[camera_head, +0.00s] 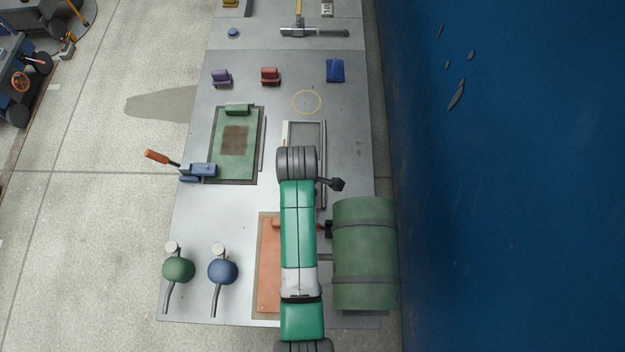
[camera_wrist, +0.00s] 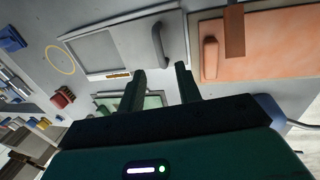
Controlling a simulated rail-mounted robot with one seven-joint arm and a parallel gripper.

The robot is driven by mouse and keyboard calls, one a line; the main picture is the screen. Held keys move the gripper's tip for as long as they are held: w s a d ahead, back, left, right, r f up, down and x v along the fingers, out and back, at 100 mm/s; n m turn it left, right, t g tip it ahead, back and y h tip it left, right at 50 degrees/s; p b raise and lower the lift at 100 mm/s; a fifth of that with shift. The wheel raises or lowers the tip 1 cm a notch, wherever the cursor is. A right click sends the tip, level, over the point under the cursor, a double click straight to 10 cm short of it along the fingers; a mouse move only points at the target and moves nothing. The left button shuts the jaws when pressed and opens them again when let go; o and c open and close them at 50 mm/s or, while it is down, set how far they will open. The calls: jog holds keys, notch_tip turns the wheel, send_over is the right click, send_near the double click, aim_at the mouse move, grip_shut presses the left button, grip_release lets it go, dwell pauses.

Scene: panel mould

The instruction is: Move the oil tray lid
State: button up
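In the wrist view a grey framed tray (camera_wrist: 92,32) lies flat on the table. Its left part shows a sunken grey face. A plain grey panel (camera_wrist: 134,44) with a dark curved handle (camera_wrist: 159,44) fills its right part; I take this for the oil tray lid, but its label is unreadable. My gripper (camera_wrist: 160,80) is open and empty, its two green fingers apart, with the handle beyond them in the picture. I cannot tell the height gap. In the head view the tray frame (camera_head: 323,150) shows partly; my arm hides the handle and my gripper.
An orange panel (camera_head: 268,285) with a raised grip lies beside the tray. A green panel (camera_head: 228,170) and a blue clamp with orange handle (camera_head: 203,170) are at left. A yellow ring (camera_head: 293,108) marks bare table above the tray.

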jog(key=f, duration=0.2)
jog(key=w+f, duration=0.1)
jog(key=f, duration=0.2)
jog(key=f+b, duration=0.1)
jog(key=f, duration=0.1)
jog(key=shift+w+f, duration=0.25)
grip_shut()
